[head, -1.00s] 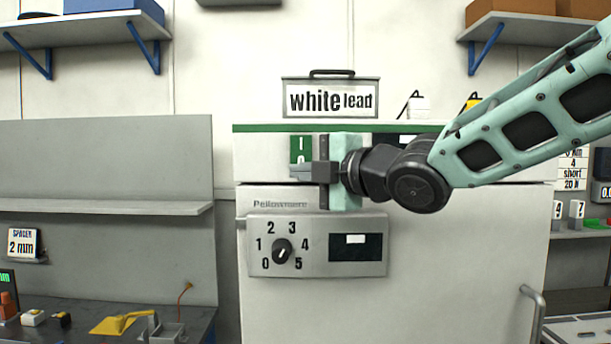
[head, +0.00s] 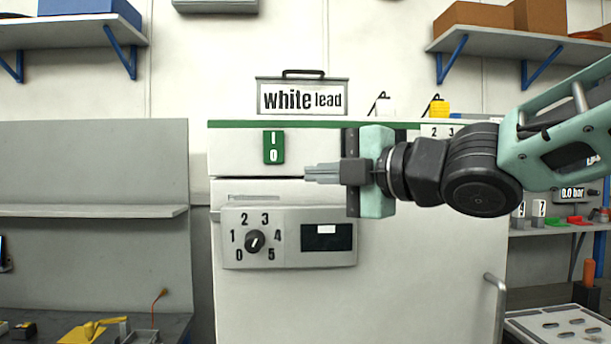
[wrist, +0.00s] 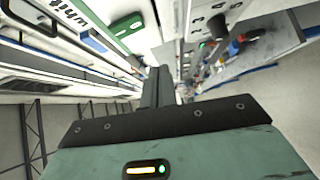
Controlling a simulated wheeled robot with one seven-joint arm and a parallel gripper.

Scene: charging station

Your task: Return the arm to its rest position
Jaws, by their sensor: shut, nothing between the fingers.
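My gripper (head: 308,173) is in the head view, in front of the white cabinet, with its fingers pointing left. The fingers are together and hold nothing. In the wrist view the shut fingers (wrist: 158,88) point away from the dark palm edge. My arm reaches in from the right, bent at the dark wrist joint. The cabinet (head: 430,270) has a green I/O switch (head: 274,147) just up and left of the fingertips. A dial (head: 255,241) numbered 0 to 5 sits below them, its pointer toward the upper right. A dark display (head: 327,237) is beside the dial.
A "white lead" case (head: 303,96) stands on top of the cabinet. A grey bench (head: 95,212) with small tools is at the left. Wall shelves (head: 70,32) hang at both upper sides. A vertical handle (head: 497,305) sticks out at the cabinet's lower right.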

